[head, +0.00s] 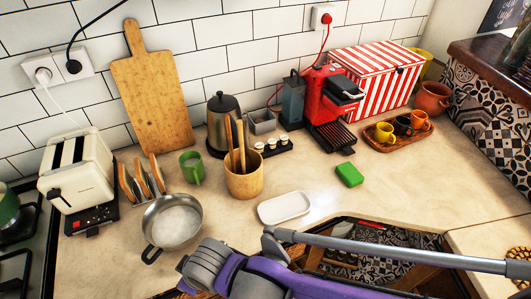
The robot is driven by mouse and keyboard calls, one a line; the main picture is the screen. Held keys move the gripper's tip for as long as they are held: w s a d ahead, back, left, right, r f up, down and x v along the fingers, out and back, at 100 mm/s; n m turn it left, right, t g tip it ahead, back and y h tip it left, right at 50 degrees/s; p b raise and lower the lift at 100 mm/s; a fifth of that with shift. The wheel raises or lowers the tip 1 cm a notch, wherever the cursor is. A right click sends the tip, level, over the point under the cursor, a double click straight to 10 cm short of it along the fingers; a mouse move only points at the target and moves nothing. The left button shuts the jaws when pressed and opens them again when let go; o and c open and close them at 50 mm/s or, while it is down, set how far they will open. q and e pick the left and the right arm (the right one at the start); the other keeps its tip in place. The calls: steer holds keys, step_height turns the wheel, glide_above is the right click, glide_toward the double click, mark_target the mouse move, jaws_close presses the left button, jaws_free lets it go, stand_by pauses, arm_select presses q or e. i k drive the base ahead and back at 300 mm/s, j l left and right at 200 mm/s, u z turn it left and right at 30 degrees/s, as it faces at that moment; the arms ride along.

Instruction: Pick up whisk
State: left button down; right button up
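I cannot make out a whisk for certain in the head view. A wooden utensil holder (244,184) stands upright on the counter with a few wooden handles sticking up; their lower ends are hidden inside it. Neither gripper can be made out. Purple and grey links of my arm cross the bottom of the view and hide part of the counter's front.
A steel pan (173,221), white dish (284,208), green mug (192,168) and green sponge (349,174) sit on the counter. A toaster (79,172) stands left; a kettle (222,122), red coffee machine (327,95) and striped box (377,78) stand behind.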

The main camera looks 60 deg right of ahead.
mark_target(244, 119)
steer(key=k+l, duration=0.15)
steer(key=l, duration=0.2)
steer(key=k+l, duration=0.15)
steer(key=l, duration=0.15)
steer(key=k+l, duration=0.15)
steer(key=l, duration=0.2)
steer(key=i+l, duration=0.1)
